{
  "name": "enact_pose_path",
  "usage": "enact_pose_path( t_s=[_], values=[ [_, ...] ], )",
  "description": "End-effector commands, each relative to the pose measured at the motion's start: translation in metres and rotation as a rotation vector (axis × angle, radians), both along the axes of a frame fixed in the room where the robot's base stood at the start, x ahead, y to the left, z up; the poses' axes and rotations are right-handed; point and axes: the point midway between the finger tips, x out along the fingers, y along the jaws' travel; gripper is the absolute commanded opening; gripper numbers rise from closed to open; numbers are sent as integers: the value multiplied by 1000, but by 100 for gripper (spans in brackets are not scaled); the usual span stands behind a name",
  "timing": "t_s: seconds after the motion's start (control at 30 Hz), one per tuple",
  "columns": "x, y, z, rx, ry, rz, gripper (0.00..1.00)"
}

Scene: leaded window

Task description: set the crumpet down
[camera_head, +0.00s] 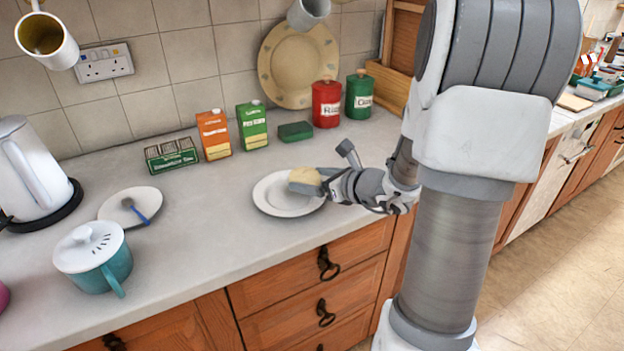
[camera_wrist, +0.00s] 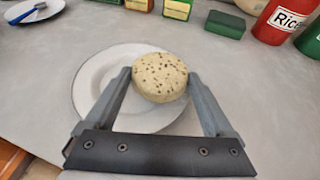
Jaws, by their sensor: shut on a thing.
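The crumpet (camera_wrist: 160,77) is a round, pale disc with dark specks. My gripper (camera_wrist: 160,85) is shut on it, with one finger at each side. In the head view the crumpet (camera_head: 304,177) shows at the tip of my gripper (camera_head: 310,182), over a white plate (camera_head: 275,203). The plate also shows in the wrist view (camera_wrist: 90,85), behind and below the crumpet. I cannot tell whether the crumpet touches the plate.
A green box (camera_head: 295,131), a red canister (camera_head: 326,104), a green canister (camera_head: 359,95) and cartons (camera_head: 213,135) stand along the wall. A white plate (camera_head: 118,207) with a blue-handled utensil, a teal pot (camera_head: 100,262) and a kettle (camera_head: 30,170) are at left. Counter between is clear.

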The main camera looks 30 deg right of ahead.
Motion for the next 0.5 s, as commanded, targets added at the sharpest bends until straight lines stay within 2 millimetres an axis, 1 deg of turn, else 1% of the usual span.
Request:
enact_pose_path(
  t_s=[0.03, 0.23, 0.27, 0.3, 0.5],
  values=[
    [0, 0, -3, -1, 0, 0, 34],
    [0, 0, -9, 0, -1, 0, 34],
    [0, 0, -7, 0, 0, 0, 94],
    [0, 0, -7, 0, 0, 0, 100],
    [0, 0, -7, 0, 0, 0, 100]
  ],
)
